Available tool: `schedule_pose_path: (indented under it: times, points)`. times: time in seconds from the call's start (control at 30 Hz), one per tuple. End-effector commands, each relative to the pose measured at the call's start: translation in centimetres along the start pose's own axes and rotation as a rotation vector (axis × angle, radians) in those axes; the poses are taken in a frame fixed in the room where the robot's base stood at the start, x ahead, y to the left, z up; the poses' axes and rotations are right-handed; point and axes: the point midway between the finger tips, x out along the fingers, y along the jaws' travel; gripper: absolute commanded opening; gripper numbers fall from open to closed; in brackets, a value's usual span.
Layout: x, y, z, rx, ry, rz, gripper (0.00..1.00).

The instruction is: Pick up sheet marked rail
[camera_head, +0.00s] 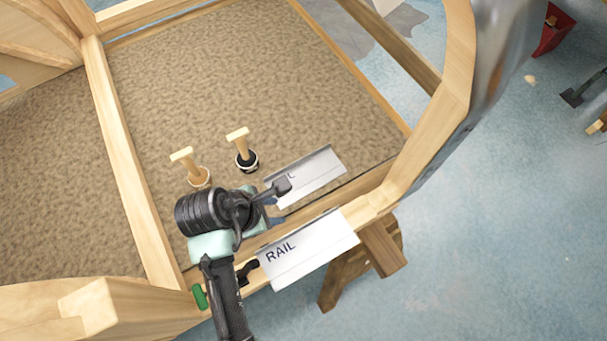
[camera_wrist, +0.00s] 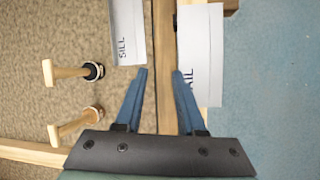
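The sheet marked RAIL (camera_head: 306,247) is a pale metal-looking sheet lying along the front wooden beam, partly overhanging its outer side. In the wrist view the RAIL sheet (camera_wrist: 204,55) stands at the right, its lettering partly hidden behind the right finger. My gripper (camera_head: 280,202) is above the beam near the left ends of both sheets. In the wrist view my gripper (camera_wrist: 160,72) is open, with its two blue fingers apart and nothing between them except the beam below. A second sheet, marked SILL (camera_wrist: 128,35), lies left of the fingers; it also shows in the head view (camera_head: 312,178).
Two brushes with wooden handles (camera_head: 183,155) (camera_head: 238,134) stand on the brown textured panel (camera_head: 250,70). Wooden frame beams (camera_head: 122,150) surround the panel. A small green object (camera_head: 199,296) sits by the front beam.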

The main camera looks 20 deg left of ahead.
Motion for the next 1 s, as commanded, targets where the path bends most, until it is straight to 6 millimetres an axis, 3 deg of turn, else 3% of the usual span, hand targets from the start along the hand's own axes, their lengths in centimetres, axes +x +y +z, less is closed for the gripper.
schedule_pose_path:
  times: [0.03, 0.1, 0.2, 0.5, 0.77, 1.0]
  points:
    - [0.2, -1.6, -1.1, -0.078, 0.006, -0.052, 0.39]
    - [0.6, -3.0, -1.9, -0.148, 0.012, -0.096, 0.39]
    - [1.6, -3.9, -2.3, -0.189, 0.016, -0.124, 0.39]
    - [7.0, -4.5, -2.3, -0.188, 0.015, -0.122, 0.39]
    - [8.9, -4.5, -2.1, -0.185, 0.015, -0.119, 0.39]
    - [11.8, -4.1, -1.8, -0.184, 0.016, -0.120, 0.39]
